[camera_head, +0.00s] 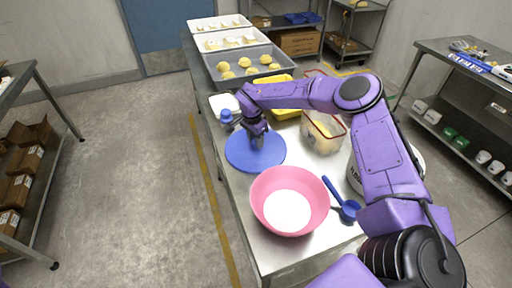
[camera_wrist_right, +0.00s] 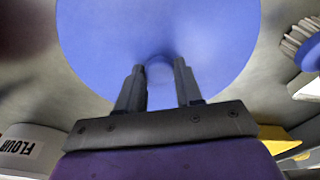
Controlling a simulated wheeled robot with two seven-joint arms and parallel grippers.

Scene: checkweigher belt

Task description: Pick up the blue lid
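The blue lid (camera_head: 243,156) is a flat round disc lying on the steel table, left of the middle in the head view. It fills the top of the wrist view (camera_wrist_right: 100,35), with a small round knob (camera_wrist_right: 160,72) near the fingers. My right gripper (camera_head: 257,141) is over the lid, pointing down. In the wrist view it (camera_wrist_right: 158,68) is open, one finger on each side of the knob, with gaps showing between. Contact with the knob cannot be told. My left gripper is not in view.
A pink bowl (camera_head: 262,206) with white contents stands in front of the lid, with a blue scoop (camera_head: 349,208) to its right. A red-rimmed container (camera_head: 324,136) and yellow tray (camera_head: 285,114) stand behind right. A blue-topped object (camera_head: 226,116) is close behind left. Dough trays (camera_head: 243,74) are farther back.

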